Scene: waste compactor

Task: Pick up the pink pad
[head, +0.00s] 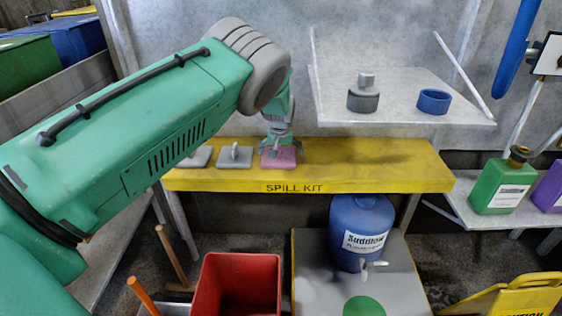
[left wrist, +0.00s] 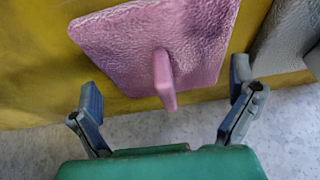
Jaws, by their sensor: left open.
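The pink pad (head: 280,160) lies on the yellow shelf (head: 370,178) marked SPILL KIT, at the right end of a row of pads. In the left wrist view the pink pad (left wrist: 150,40) is a textured slab with an upright pink handle (left wrist: 163,80). My left gripper (head: 282,145) is above the pink pad in the head view and partly covers it. In the left wrist view my left gripper (left wrist: 170,98) is open, with its fingers apart on either side of the handle and not touching it. My right gripper is not in view.
Grey pads (head: 235,157) lie to the left of the pink pad, the nearest close beside it. A metal shelf (head: 400,105) with a grey piece and a blue ring (head: 434,101) is above right. A blue jug (head: 360,228) and red bin (head: 238,285) stand below. The yellow shelf's right part is clear.

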